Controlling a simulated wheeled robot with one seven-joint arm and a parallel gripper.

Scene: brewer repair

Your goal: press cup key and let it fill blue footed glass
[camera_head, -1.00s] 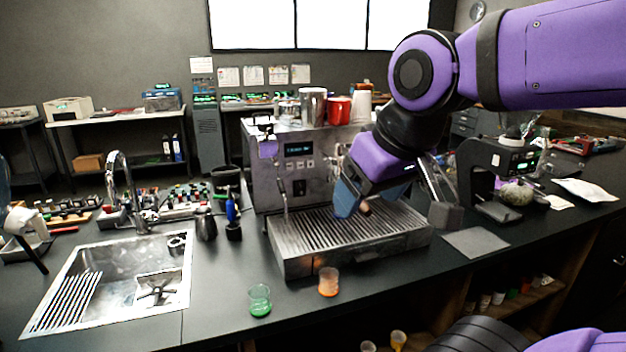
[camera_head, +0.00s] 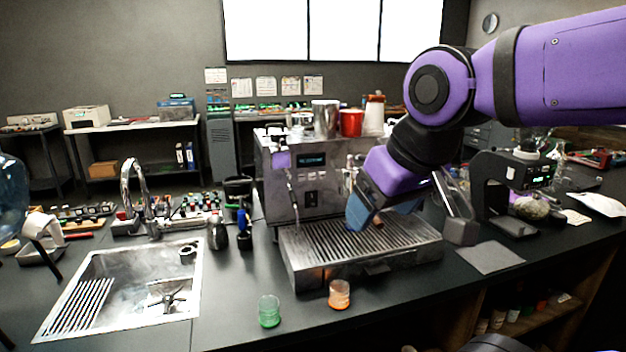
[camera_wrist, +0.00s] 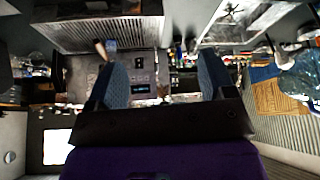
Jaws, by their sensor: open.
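The brewer is a steel espresso machine (camera_head: 290,200) with a small display and a row of keys (camera_head: 312,173) under it. I cannot tell which is the cup key. Its ribbed drip tray (camera_head: 300,262) juts forward. My gripper (camera_head: 408,230) is open and empty above the right part of the tray, in front of the machine. In the wrist view, turned upside down, its two blue-padded fingers (camera_wrist: 160,62) stand apart, with the machine's front beyond. A small bluish thing (camera_wrist: 111,45) beside a brown handle (camera_wrist: 100,49) may be the blue footed glass; its shape is unclear.
A green glass (camera_head: 269,311) and an orange glass (camera_head: 339,294) stand on the counter before the tray. A sink (camera_head: 75,320) lies left. A steel pitcher (camera_head: 218,232) stands between sink and machine. A black grinder-like device (camera_head: 490,185) stands right, near a grey mat (camera_head: 490,257).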

